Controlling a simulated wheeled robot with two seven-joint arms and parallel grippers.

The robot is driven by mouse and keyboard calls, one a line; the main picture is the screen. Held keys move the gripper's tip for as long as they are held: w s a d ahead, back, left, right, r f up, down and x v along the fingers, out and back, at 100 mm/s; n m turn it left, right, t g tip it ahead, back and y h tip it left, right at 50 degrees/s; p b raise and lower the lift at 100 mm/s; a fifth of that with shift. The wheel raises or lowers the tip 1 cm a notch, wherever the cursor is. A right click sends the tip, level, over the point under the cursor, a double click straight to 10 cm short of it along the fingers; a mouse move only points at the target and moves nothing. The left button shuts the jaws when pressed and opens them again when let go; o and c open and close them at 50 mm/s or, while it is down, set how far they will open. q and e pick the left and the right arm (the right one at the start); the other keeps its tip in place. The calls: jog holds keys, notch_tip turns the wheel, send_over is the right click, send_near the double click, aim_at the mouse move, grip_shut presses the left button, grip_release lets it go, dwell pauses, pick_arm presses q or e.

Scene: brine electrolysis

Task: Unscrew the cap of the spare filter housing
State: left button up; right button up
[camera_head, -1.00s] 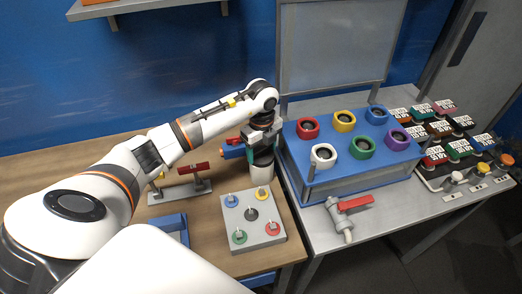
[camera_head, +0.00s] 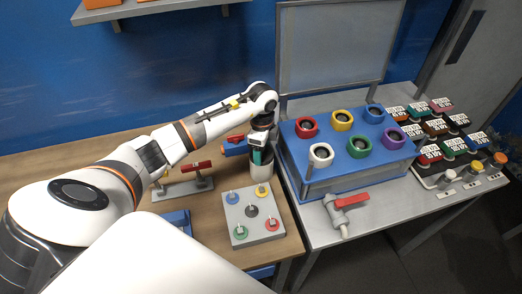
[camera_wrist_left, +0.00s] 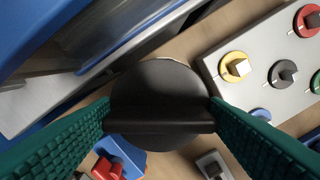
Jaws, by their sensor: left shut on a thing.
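The spare filter housing (camera_head: 261,172) stands upright on the wooden table as a pale cylinder, under my left gripper (camera_head: 258,153). Its black round cap (camera_wrist_left: 160,80) fills the middle of the left wrist view, with a raised bar across it. The two green fingers of my left gripper also show in the wrist view (camera_wrist_left: 160,116), shut on the ends of this bar. Most of the cap is hidden by the gripper in the head view. Whether the cap has come loose on its thread cannot be told. My right gripper is not in view.
A grey panel (camera_head: 241,213) with coloured knobs is just in front of the housing. A blue box (camera_head: 345,180) with coloured rings stands close on the right. A blue and red object (camera_head: 236,146) and a red-handled valve (camera_head: 196,167) lie to the left.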

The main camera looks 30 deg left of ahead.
pick_arm(q)
jog(key=shift+r+n+p, duration=0.3)
jog(key=shift+n+p, duration=0.65)
jog(key=shift+n, duration=0.15)
jog(key=n+p, duration=0.1)
jog(key=n, duration=0.1)
jog(key=shift+f+n, duration=0.1)
jog(key=shift+n, duration=0.2)
jog(key=shift+f+n, duration=0.15)
jog(key=shift+n, duration=0.35)
